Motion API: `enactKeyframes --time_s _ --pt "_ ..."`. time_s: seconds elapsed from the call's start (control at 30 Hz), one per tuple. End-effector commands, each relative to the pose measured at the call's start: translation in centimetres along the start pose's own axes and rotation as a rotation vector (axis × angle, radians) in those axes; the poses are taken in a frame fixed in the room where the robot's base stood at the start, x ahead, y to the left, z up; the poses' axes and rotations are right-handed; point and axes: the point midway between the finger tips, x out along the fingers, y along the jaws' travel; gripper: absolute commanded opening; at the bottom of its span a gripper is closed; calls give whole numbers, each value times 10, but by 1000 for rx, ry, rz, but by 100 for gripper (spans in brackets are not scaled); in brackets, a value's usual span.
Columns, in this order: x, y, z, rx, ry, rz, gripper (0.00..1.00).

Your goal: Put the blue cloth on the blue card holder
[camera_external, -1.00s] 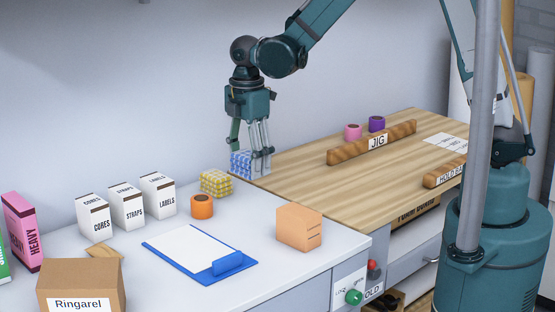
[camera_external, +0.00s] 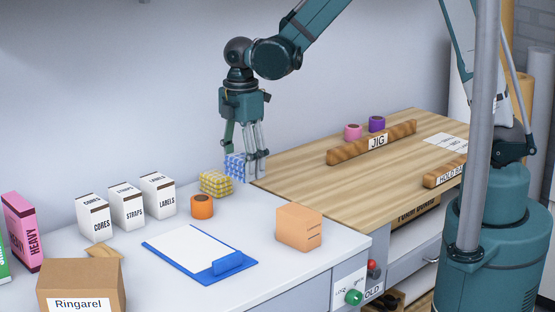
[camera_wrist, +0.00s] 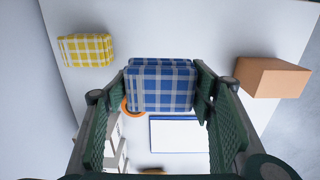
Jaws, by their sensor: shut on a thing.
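The blue-and-white checked cloth (camera_external: 235,167), a folded block, is between the fingers of my gripper (camera_external: 245,172), which is shut on it. The wrist view shows the cloth (camera_wrist: 160,88) gripped between the two green fingers (camera_wrist: 158,95). In the external view it appears just right of the yellow checked cloth; its exact height above the bench is hard to tell. The blue clipboard-like card holder (camera_external: 184,263) lies flat on the white bench, with a white sheet and a raised blue clip at its front right. My gripper is behind it, apart from it.
The yellow checked cloth (camera_external: 215,182) and an orange tape roll (camera_external: 202,206) stand near the gripper. White boxes (camera_external: 127,208) line the left back. A tan box (camera_external: 299,228) stands right of the holder. A wooden worktop (camera_external: 300,177) borders the bench at right.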

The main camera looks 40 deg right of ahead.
Motion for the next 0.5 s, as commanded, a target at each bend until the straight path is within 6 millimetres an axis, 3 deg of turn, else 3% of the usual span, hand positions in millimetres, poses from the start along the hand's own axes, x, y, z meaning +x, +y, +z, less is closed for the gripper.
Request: enactKeyframes --time_s 0.5 --pt "-5 -37 -113 -5 0 0 42"
